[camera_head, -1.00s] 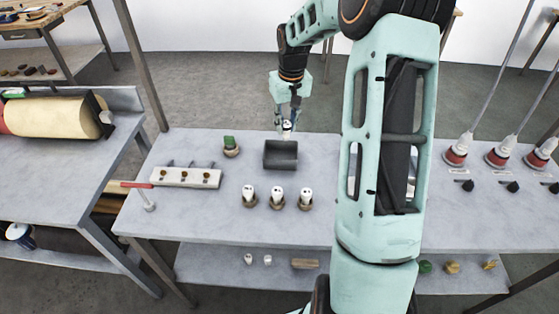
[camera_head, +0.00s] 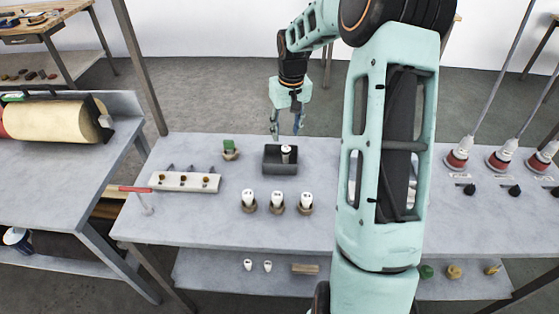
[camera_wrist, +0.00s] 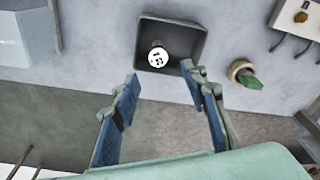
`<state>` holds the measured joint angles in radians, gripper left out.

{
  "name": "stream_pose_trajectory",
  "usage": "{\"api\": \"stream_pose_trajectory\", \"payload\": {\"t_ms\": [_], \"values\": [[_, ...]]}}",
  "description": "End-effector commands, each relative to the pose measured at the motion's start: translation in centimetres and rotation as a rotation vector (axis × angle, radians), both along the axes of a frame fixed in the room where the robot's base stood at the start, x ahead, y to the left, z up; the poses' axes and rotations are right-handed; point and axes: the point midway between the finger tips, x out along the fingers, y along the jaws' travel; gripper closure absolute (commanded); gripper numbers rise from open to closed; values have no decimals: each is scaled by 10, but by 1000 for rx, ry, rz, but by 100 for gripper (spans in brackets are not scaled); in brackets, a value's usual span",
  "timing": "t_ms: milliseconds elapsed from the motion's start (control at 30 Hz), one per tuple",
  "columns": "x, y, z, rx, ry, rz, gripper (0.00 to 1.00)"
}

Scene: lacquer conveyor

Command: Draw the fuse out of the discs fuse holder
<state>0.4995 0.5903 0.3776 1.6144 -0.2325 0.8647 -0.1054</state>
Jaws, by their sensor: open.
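Three white fuses, left (camera_head: 248,196), middle (camera_head: 277,197) and right (camera_head: 305,198), stand upright in brown round holders, left (camera_head: 247,207), middle (camera_head: 276,208) and right (camera_head: 305,209), in a row on the table. Their marks are too small to read, so I cannot tell which holder is the discs one. Another white fuse (camera_head: 286,149) stands in the dark tray (camera_head: 267,168). Its round top with black marks shows in the wrist view (camera_wrist: 158,57). My gripper (camera_head: 286,134) is open and empty, above and behind the tray; both fingers show in the wrist view (camera_wrist: 159,73).
A green piece in a tan holder (camera_head: 230,155) stands left of the tray. A pale block (camera_head: 170,182) with brown round parts and dark hooks lies further left, near a red-handled tool (camera_head: 135,189). Red-based items (camera_head: 457,158) stand at right. The table front is clear.

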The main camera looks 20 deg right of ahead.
Motion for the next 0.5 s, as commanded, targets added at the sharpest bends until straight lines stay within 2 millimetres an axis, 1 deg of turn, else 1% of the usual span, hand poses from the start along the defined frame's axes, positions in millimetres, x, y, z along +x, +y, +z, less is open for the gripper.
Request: {"api": "stream_pose_trajectory", "payload": {"t_ms": [300,500], "values": [[-6,-1,65,-3,-6,-1,59],[-11,-1,98,-2,-5,-1,59]]}}
